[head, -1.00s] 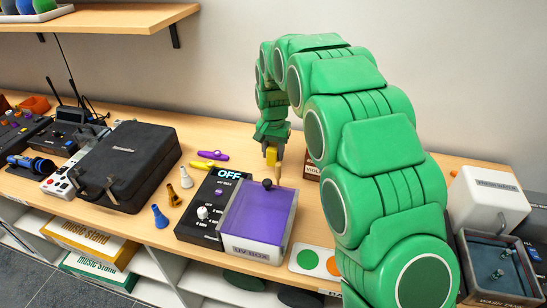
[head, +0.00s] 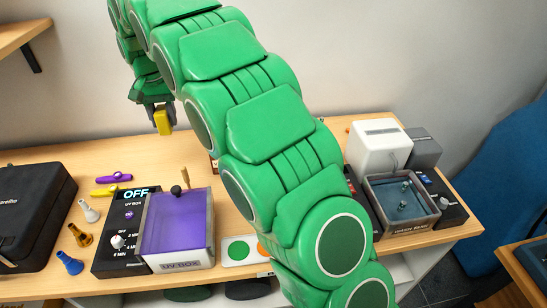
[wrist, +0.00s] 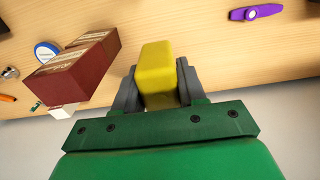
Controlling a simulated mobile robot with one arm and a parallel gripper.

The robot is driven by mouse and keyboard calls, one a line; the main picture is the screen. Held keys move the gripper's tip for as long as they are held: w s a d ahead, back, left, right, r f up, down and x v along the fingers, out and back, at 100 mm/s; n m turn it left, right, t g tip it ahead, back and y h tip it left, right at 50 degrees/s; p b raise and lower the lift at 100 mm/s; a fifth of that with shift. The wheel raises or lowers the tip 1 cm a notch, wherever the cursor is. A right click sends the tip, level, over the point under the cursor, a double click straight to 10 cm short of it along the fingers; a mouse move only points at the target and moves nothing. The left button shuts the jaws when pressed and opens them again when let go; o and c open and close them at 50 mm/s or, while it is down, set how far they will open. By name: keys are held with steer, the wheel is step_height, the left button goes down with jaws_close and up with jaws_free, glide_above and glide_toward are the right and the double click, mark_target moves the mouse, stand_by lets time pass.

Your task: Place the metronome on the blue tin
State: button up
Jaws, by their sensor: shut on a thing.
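My gripper (head: 160,107) is shut on a yellow block (head: 163,122), which appears to be the metronome. The gripper holds it in the air above the back of the table, left of the arm's big links. In the wrist view the yellow block (wrist: 157,72) sits between the grey fingers (wrist: 155,90). A round tin with a blue rim and pale top (wrist: 47,51) lies on the wood at the left of the wrist view, beyond the dark red boxes. It appears to be the blue tin; in the head view I cannot see it.
Dark red boxes (wrist: 75,75) stand between the gripper and the tin. The purple UV box (head: 178,225), with an upright stick (head: 185,178) behind it, is at the front. A purple kazoo (head: 114,177) lies left. A white box (head: 377,145) and a grey basin (head: 402,203) stand right.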

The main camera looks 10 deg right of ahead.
mark_target(162, 109)
steer(key=shift+r, duration=1.65)
steer(key=shift+d+r, duration=0.15)
steer(key=s+d, duration=0.5)
steer(key=d, duration=0.5)
steer(key=s+d, duration=0.4)
steer(key=d, duration=0.6)
steer(key=s+d, duration=0.5)
steer(key=d, duration=0.5)
steer(key=shift+w+a+f, duration=0.1)
steer(key=shift+w+f, duration=3.35)
steer(key=shift+f, duration=0.25)
steer(key=shift+w+a+f, duration=0.1)
steer(key=shift+w+f, duration=3.35)
steer(key=shift+f, duration=0.25)
steer(key=shift+w+f, duration=0.15)
steer(key=shift+f, duration=1.5)
